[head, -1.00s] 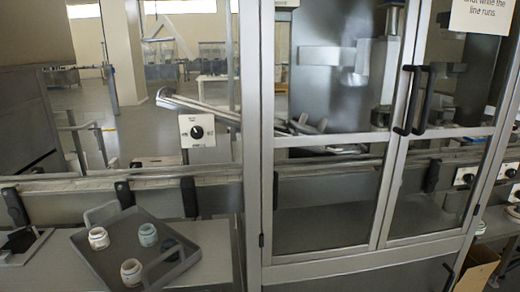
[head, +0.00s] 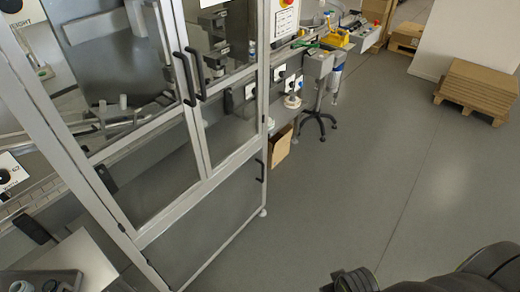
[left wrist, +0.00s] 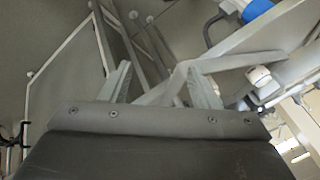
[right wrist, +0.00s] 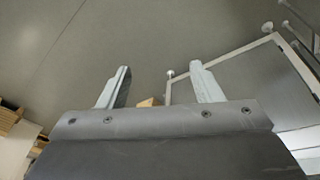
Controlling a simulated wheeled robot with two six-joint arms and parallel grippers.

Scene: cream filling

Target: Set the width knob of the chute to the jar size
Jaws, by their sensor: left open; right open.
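A white plate with a black knob (head: 8,176) is cut by the left edge of the head view; its label is too cut off to tell whether it is the width knob. The tops of jars (head: 22,287) show in a dark tray (head: 68,275) at the lower left corner. My left gripper (left wrist: 160,88) is open and empty in the left wrist view, with pale frame bars beyond its fingers. My right gripper (right wrist: 163,85) is open and empty above grey floor in the right wrist view. Neither gripper touches a knob.
A glazed metal cabinet (head: 232,170) with black door handles fills the left. A plate marked with height (head: 16,30) shows behind its glass. Beyond stand a cardboard box (head: 281,147), a wheeled stand (head: 316,118) and stacked cartons (head: 478,90).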

